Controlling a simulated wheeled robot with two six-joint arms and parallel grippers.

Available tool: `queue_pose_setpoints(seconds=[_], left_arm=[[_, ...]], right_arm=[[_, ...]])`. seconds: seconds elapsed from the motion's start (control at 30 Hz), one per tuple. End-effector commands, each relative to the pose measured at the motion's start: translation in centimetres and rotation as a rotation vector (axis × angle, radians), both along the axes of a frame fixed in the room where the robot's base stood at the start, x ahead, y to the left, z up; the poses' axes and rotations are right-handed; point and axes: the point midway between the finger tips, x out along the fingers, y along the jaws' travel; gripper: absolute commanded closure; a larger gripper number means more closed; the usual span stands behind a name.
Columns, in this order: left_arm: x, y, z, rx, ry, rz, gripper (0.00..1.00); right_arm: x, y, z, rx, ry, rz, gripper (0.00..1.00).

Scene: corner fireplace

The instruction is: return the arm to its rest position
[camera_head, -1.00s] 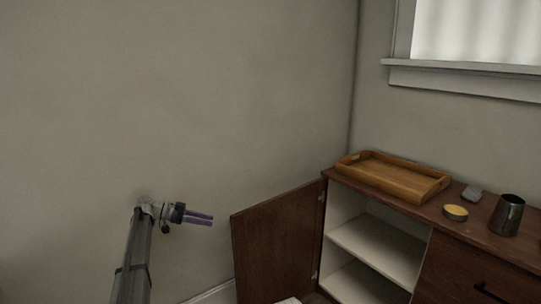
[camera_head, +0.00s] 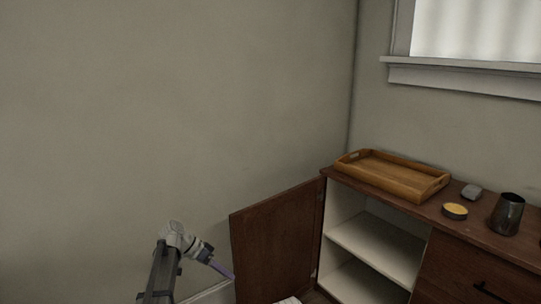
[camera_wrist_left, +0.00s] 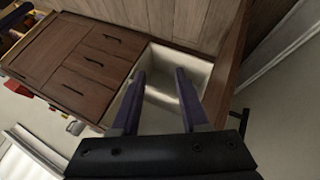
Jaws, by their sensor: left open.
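My left gripper (camera_head: 222,269) is low in the head view, left of the open cabinet door (camera_head: 277,243), with clear space around its arm. Its purple fingers point down and to the right. In the left wrist view my left gripper (camera_wrist_left: 158,88) has its two fingers apart with nothing between them. Beyond the fingers the open cabinet (camera_wrist_left: 168,101) shows its pale inside. My right gripper is in neither view.
The cabinet's door stands swung open, showing pale shelves (camera_head: 376,249). On the cabinet top are a wooden tray (camera_head: 392,176), a yellow-topped tin (camera_head: 455,211), a small grey object (camera_head: 471,192) and a dark metal pitcher (camera_head: 507,214).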

Motion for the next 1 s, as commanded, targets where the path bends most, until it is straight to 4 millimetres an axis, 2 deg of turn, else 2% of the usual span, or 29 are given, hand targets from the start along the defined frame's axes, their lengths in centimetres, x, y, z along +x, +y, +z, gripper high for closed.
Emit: queue_pose_setpoints(seconds=[0.03, 0.1, 0.2, 0.3, 0.47, 0.5, 0.53, 0.63, 1.0], left_arm=[[-4.9, -1.3, -1.2, 0.082, 0.065, 0.062, 0.55], [-9.3, -1.6, -2.8, 0.209, 0.148, 0.177, 0.55], [-14.3, -1.2, -4.3, 0.363, 0.221, 0.337, 0.55], [-18.3, -0.4, -5.1, 0.487, 0.253, 0.483, 0.55], [-24.0, 1.4, -5.6, 0.642, 0.249, 0.702, 0.55], [-24.6, 1.4, -5.6, 0.667, 0.242, 0.728, 0.55], [-24.0, 0.4, -5.6, 0.674, 0.241, 0.697, 0.55], [-24.7, -2.0, -5.6, 0.706, 0.234, 0.627, 0.55], [-28.9, -8.9, -5.5, 0.823, 0.193, 0.403, 0.55]], right_arm=[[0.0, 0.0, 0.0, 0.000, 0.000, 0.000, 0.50], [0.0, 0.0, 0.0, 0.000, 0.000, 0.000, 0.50], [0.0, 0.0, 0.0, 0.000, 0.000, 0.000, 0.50], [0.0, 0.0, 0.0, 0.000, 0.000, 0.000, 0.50], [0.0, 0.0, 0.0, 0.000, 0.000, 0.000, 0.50], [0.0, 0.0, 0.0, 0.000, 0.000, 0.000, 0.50], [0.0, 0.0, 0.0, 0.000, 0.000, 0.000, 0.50], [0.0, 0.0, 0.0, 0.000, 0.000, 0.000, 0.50], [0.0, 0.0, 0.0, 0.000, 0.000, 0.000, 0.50]])
